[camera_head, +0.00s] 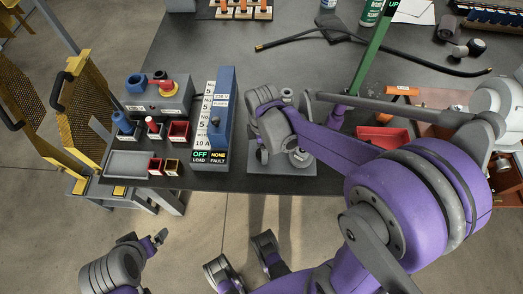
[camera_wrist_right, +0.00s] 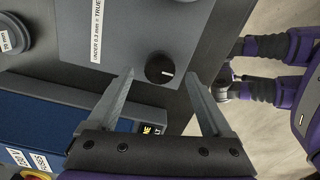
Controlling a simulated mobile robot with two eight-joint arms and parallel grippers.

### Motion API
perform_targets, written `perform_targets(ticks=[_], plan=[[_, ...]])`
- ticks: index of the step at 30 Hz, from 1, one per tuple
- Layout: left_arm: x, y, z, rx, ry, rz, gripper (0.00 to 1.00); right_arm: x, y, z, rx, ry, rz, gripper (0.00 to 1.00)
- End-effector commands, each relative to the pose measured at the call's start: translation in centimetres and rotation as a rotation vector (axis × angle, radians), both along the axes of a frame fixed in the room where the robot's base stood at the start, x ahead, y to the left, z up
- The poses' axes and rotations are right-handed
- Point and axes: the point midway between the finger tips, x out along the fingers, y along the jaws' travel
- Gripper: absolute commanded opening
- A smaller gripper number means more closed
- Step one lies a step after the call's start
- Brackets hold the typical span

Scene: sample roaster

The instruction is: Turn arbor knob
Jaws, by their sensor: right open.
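The round black knob (camera_wrist_right: 160,68), with a white pointer line, sits on a grey block (camera_wrist_right: 110,30) labelled "UNDER 0.3 mm = TRUE" in the right wrist view. My right gripper (camera_wrist_right: 161,77) is open, its two fingers apart with the knob in the gap between their tips; I cannot tell whether they touch it. In the head view the grey block (camera_head: 300,168) lies at the table's front edge, mostly covered by my right wrist, and the knob is not clear there. My left gripper (camera_head: 155,242) is low at the bottom left, away from the table; its jaws are unclear.
A blue-topped box (camera_head: 222,105) with an "OFF LOAD / NONE FAULT" panel stands close left of the block. A grey switch box (camera_head: 160,98) and several small red and blue parts are further left. A red tray (camera_head: 383,137) lies right.

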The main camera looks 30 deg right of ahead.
Motion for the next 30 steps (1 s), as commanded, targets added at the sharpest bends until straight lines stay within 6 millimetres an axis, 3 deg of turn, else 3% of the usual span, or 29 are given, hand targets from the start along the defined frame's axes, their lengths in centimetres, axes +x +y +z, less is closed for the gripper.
perform_targets(ticks=[6, 15, 30], plan=[[0.0, 0.0, -0.6, 0.000, 0.002, 0.000, 1.00, 0.0, 0.0, -2.1, 0.000, 0.000, 0.000, 0.84], [0.0, 0.0, -0.6, 0.000, 0.002, 0.000, 1.00, 0.0, 0.0, -2.3, 0.000, 0.000, -0.001, 0.84], [0.0, 0.0, -0.6, 0.000, 0.002, 0.000, 1.00, 0.0, 0.0, -2.2, 0.000, -0.001, -0.001, 0.00]])
